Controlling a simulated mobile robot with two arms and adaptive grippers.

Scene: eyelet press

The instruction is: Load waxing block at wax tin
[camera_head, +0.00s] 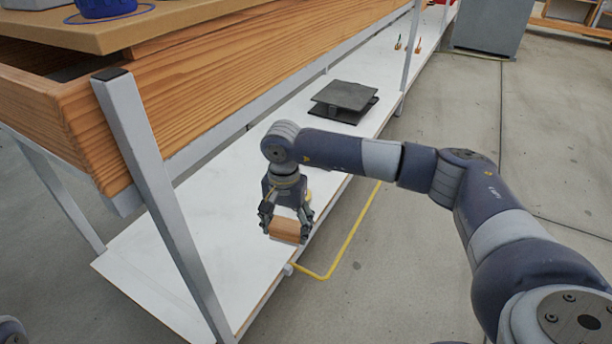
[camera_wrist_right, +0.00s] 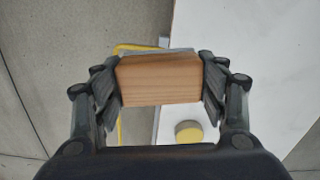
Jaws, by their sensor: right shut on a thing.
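My right gripper (camera_head: 285,226) is shut on a wooden block (camera_head: 285,231), held above the white lower shelf near its front edge. In the right wrist view the block (camera_wrist_right: 160,80) sits level between the two fingers of the gripper (camera_wrist_right: 160,84), pinched at its ends. A round tin with a yellow top (camera_wrist_right: 188,132) stands on the shelf below, apart from the block. In the head view the tin is mostly hidden behind the gripper; a bit of yellow (camera_head: 308,195) shows there. The block's underside is hidden. My left gripper is out of view.
The white shelf (camera_head: 160,262) runs under a wooden bench (camera_head: 215,75), with a grey metal leg (camera_head: 165,205) in front at left. A dark plate-like object (camera_head: 345,97) stands farther along the shelf. A yellow line (camera_head: 352,236) marks the concrete floor.

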